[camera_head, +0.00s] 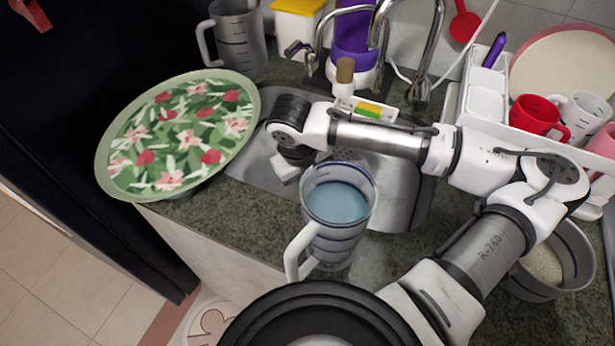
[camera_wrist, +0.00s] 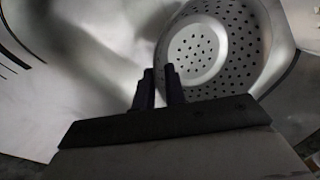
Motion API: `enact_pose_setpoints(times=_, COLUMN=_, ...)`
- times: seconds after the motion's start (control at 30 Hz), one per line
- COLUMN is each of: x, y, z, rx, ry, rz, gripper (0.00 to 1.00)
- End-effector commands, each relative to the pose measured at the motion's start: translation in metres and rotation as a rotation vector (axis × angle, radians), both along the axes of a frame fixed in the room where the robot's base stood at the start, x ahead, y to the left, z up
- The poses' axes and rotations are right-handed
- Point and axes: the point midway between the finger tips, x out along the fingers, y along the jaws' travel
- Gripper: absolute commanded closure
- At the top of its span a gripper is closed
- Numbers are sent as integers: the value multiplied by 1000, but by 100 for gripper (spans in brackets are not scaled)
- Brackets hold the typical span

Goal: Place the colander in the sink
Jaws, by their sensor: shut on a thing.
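The colander (camera_wrist: 236,42) is a round metal bowl with rows of small holes, at the upper right of the wrist view. My gripper (camera_wrist: 158,82) has its two dark fingers close together at the near left edge of the colander, shut on it. In the head view my gripper (camera_head: 286,168) points down into the steel sink (camera_head: 262,182); its fingertips are hard to make out. Perforated metal of the colander (camera_head: 403,166) shows inside the sink, right of my gripper and below the forearm, which hides part of it. Whether it touches the sink floor cannot be told.
A jug of bluish liquid (camera_head: 337,215) stands at the sink's front edge, under my arm. A large floral plate (camera_head: 180,135) lies at left. The faucet (camera_head: 385,35) and a bottle (camera_head: 344,78) are behind. A metal pot (camera_head: 560,275) stands at right.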

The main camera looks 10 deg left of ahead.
Motion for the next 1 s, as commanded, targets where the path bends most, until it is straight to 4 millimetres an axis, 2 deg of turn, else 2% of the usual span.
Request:
enact_pose_setpoints(times=0.1, x=0, y=0, z=-10, rx=0, ry=0, rz=0, gripper=100)
enact_pose_setpoints(times=0.47, x=0, y=0, z=-14, rx=-1, ry=-1, rz=0, gripper=100)
enact_pose_setpoints(times=0.5, x=0, y=0, z=-14, rx=-1, ry=-1, rz=0, gripper=84)
enact_pose_setpoints(times=0.63, x=0, y=0, z=-13, rx=-1, ry=-1, rz=0, gripper=67)
enact_pose_setpoints(times=1.0, x=0, y=0, z=-8, rx=0, ry=-1, rz=0, gripper=66)
